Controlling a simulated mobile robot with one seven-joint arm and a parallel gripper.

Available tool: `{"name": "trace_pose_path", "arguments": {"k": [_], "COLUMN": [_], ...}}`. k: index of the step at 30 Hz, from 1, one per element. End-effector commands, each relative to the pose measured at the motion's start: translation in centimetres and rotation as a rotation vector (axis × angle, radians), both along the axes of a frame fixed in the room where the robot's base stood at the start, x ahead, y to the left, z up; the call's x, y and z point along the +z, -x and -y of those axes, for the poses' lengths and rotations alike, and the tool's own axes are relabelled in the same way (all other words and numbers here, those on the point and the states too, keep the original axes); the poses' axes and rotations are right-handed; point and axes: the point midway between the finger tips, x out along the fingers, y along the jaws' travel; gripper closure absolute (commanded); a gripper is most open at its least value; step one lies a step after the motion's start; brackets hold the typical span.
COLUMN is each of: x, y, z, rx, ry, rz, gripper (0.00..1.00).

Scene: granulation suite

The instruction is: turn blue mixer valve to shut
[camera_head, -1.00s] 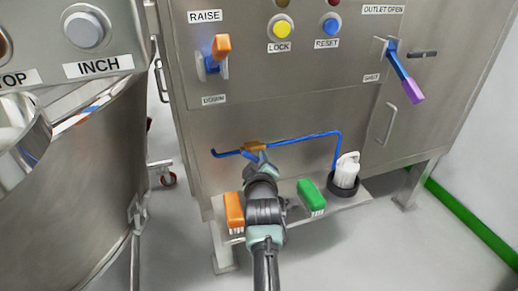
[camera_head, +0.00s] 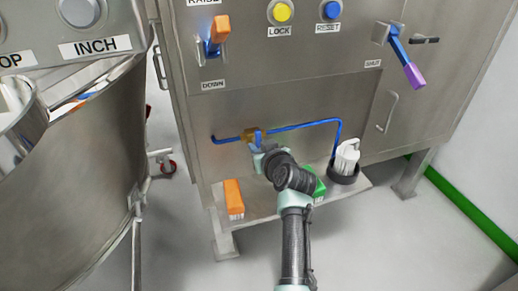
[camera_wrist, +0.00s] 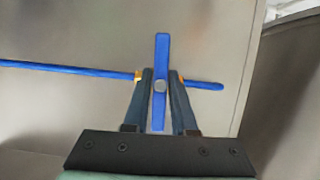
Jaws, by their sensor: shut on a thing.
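The blue mixer valve has a brass body (camera_head: 248,135) on a thin blue pipe (camera_head: 305,124) low on the steel cabinet front. Its flat blue handle (camera_wrist: 162,48) stands across the pipe (camera_wrist: 60,68) in the wrist view, at about a right angle, with a round pivot in its middle. My gripper (camera_wrist: 160,76) is shut on the handle, one dark finger on each side. In the head view my gripper (camera_head: 261,150) is at the valve, and my wrist hides part of the handle. The fingers hide most of the brass body in the wrist view.
A blue-and-purple lever (camera_head: 405,62) is upper right. A large steel vessel (camera_head: 75,190) stands left.

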Motion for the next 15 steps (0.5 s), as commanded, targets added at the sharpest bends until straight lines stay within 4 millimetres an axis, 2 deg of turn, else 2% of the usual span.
{"name": "trace_pose_path", "arguments": {"k": [15], "x": [-0.13], "y": [0.04], "z": [0.02], "rx": [0.000], "ry": [-0.051], "rz": [-0.020], "gripper": [1.00]}}
